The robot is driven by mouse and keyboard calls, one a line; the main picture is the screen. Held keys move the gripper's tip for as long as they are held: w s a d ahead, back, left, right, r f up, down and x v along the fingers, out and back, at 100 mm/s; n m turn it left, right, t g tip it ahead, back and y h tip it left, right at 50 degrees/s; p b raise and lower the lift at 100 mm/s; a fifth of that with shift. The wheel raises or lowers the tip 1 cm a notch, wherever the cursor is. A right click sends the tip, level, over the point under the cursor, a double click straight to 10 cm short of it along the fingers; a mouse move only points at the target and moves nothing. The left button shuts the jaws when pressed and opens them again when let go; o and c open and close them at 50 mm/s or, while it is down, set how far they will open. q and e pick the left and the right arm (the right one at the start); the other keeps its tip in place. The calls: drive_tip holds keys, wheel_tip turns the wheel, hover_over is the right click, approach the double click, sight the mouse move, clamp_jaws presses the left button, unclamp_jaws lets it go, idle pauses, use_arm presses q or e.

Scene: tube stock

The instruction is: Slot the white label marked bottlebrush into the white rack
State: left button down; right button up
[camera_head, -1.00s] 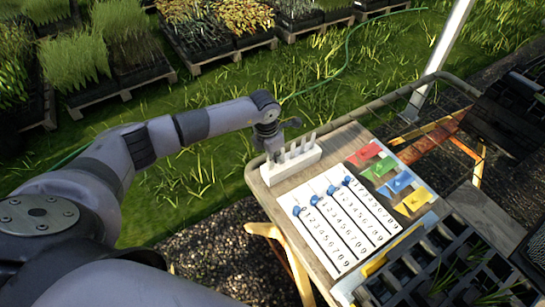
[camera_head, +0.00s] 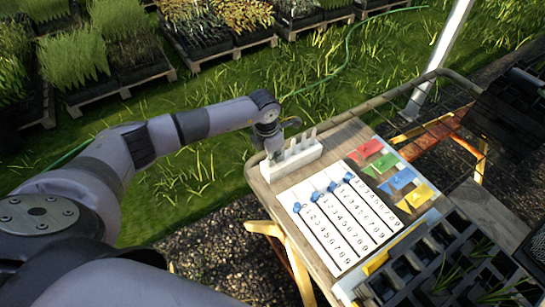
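The white rack (camera_head: 290,161) stands at the far left end of the wooden table, with several upright pale labels (camera_head: 303,144) in or at it. Any writing on them is too small to read, so I cannot tell which is marked bottlebrush. My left gripper (camera_head: 275,150) is at the rack's left end, close to the labels. Its fingers are small and partly hidden, and I cannot tell whether they hold a label. My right gripper is not in view.
A white numbered board (camera_head: 345,222) with blue markers lies on the table (camera_head: 262,187). Red, green, blue and yellow pieces (camera_head: 420,194) lie to its right. A black cell tray (camera_head: 440,262) stands at the near right. Grass lies beyond the table.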

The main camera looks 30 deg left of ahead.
use_arm(q)
drive_tip(key=c, duration=1.7)
unclamp_jaws()
drive_tip(key=shift+r, duration=0.15)
drive_tip(key=r, duration=0.4)
drive_tip(key=s+r, duration=0.1)
drive_tip(key=r, duration=0.6)
drive_tip(key=shift+s+a+r, duration=0.15)
drive_tip(key=shift+a+r, duration=0.2)
